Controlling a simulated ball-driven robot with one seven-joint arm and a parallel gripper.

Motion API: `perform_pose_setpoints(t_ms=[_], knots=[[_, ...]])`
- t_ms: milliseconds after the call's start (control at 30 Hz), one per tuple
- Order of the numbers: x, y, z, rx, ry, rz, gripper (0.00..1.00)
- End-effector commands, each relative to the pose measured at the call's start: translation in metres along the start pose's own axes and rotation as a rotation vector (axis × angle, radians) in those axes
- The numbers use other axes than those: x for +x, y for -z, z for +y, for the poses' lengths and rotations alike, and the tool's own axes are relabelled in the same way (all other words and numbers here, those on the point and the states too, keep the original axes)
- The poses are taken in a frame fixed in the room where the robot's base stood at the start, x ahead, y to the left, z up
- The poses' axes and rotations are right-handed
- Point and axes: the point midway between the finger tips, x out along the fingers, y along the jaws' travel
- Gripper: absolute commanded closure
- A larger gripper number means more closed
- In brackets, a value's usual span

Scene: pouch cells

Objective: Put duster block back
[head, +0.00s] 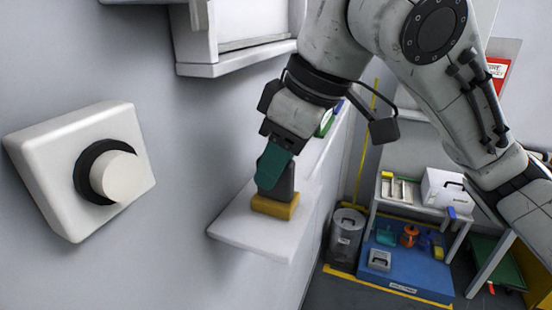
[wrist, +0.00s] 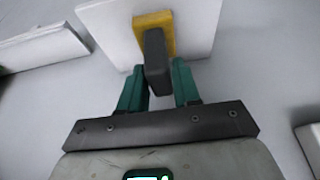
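The duster block, with a yellow base (head: 275,206) and a dark grey upright handle, sits on a white wall shelf (head: 246,226). In the wrist view its dark handle (wrist: 157,62) stands between the two teal fingers of my gripper (wrist: 158,82), with the yellow base (wrist: 153,20) beyond them. In the head view my gripper (head: 274,168) is right above the block, and a teal finger hides part of the handle. The fingers are close to both sides of the handle; whether they press on it is unclear.
A white box with a round knob (head: 121,176) is on the wall at left. Another white shelf (head: 235,64) is above. A grey bin (head: 346,238) and a workbench with a white case (head: 443,189) and a blue mat (head: 433,279) are at right. The shelf's near left part is clear.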

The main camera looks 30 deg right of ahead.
Motion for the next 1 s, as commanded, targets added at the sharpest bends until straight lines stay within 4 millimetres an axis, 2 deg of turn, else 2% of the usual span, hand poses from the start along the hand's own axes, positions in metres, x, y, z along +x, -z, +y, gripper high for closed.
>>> perform_pose_setpoints(t_ms=[33,200,567,667,1000], knots=[[0.0,0.0,0.0,0.0,0.0,0.0,0.63],[0.0,0.0,0.0,0.0,0.0,0.0,0.47],[-0.008,0.001,0.0,0.001,-0.001,0.001,0.47],[-0.022,0.002,0.0,0.0,-0.002,0.003,0.47],[-0.09,0.001,0.0,0.0,-0.003,0.002,0.47]])
